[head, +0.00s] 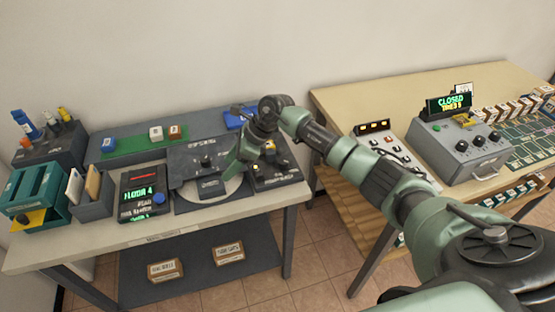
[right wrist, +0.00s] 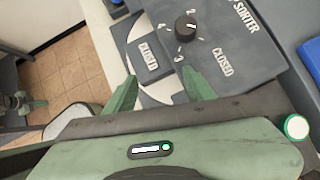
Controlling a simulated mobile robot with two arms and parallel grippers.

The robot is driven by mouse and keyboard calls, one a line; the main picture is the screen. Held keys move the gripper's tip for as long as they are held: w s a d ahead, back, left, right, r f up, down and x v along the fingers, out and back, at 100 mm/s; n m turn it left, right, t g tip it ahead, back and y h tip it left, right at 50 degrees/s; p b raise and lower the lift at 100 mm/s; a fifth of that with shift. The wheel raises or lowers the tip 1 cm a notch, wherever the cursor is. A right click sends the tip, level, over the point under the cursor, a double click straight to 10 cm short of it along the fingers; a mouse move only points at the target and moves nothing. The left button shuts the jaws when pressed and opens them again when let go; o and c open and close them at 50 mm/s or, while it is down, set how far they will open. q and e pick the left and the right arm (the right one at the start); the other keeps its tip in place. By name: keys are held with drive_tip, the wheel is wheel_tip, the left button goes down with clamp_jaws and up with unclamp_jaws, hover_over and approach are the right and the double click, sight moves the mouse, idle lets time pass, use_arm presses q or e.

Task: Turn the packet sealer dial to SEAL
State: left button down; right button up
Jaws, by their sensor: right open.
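I cannot read a packet sealer label on any device. A dark device with a yellow part and small controls (head: 276,174) stands at the right end of the left table, partly behind my right arm; its lettering is too small to read. My right gripper (head: 236,160) is open and empty above the neighbouring grey sorter (head: 200,150). In the right wrist view the gripper (right wrist: 160,92) has its fingers apart over the sorter's panel. A black dial (right wrist: 186,26) with numbers around it and a CLOSED flap (right wrist: 149,57) lie beyond the fingertips.
A black device with a green display (head: 143,193), a grey bin (head: 94,205) and a teal rack (head: 36,192) stand left of the sorter. On the right table (head: 345,97) is a grey box with several black dials (head: 458,150). A tiled floor gap separates the tables.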

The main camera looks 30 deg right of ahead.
sight(284, 161)
drive_tip(key=d+r+g+h, duration=0.1)
drive_tip(key=d+h, duration=0.1)
drive_tip(key=d, duration=0.3)
drive_tip(key=s+d+r+g+h, duration=0.1)
drive_tip(key=d+h, duration=0.1)
drive_tip(key=d, duration=0.4)
drive_tip(key=s+d+r+g+h, duration=0.1)
drive_tip(key=d+h, duration=0.1)
drive_tip(key=d, duration=0.3)
drive_tip(key=shift+d+n, duration=0.25)
drive_tip(key=shift+n, duration=0.15)
drive_tip(key=shift+s+d+f, duration=0.15)
drive_tip(key=shift+d+f, duration=0.05)
wheel_tip(284, 161, down, 7)
drive_tip(key=shift+f+p, duration=0.15)
drive_tip(key=shift+p, duration=0.7)
drive_tip(key=shift+c, duration=0.3)
clamp_jaws()
